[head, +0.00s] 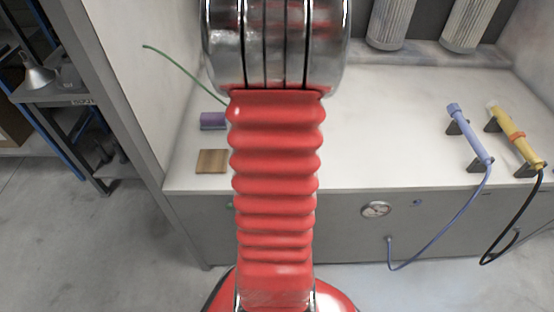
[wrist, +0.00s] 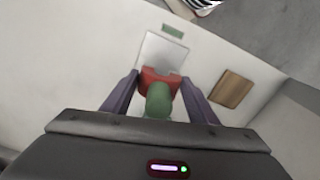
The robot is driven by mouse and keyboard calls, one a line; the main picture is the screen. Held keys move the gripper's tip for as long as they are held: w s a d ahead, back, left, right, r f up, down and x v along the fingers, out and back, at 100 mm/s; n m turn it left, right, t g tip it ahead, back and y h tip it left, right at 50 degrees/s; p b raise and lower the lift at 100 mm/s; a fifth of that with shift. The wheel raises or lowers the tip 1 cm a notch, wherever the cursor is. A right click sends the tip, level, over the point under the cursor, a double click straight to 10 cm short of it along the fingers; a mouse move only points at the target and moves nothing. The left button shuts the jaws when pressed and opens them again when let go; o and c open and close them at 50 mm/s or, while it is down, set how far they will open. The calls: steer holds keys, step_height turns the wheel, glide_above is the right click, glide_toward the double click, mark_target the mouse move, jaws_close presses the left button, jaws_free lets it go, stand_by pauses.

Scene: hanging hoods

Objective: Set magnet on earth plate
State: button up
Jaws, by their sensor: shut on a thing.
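In the wrist view my gripper (wrist: 160,77) has its two purple-grey fingers shut on a red and green piece, which I take to be the magnet (wrist: 159,100). Its red part lies between the fingertips and its rounded green part faces the camera. Just beyond it is a pale grey rectangular plate, likely the earth plate (wrist: 164,52), with a green strip (wrist: 173,31) past its far edge. The magnet's red part overlaps the plate's near edge in this view. I cannot tell whether they touch. In the head view my red arm hides the gripper, magnet and plate.
A thin green wire (head: 180,65) runs above the bench. Blue (head: 470,133) and yellow (head: 515,137) handled tools rest in holders at right. The bench between is clear.

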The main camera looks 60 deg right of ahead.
steer(key=shift+a+m, duration=0.2)
steer(key=shift+m, duration=0.5)
steer(key=shift+s, duration=0.1)
steer(key=shift+f, duration=3.1)
steer(key=shift+f, duration=1.9)
steer(key=o, duration=1.6)
steer(key=shift+f, duration=0.1)
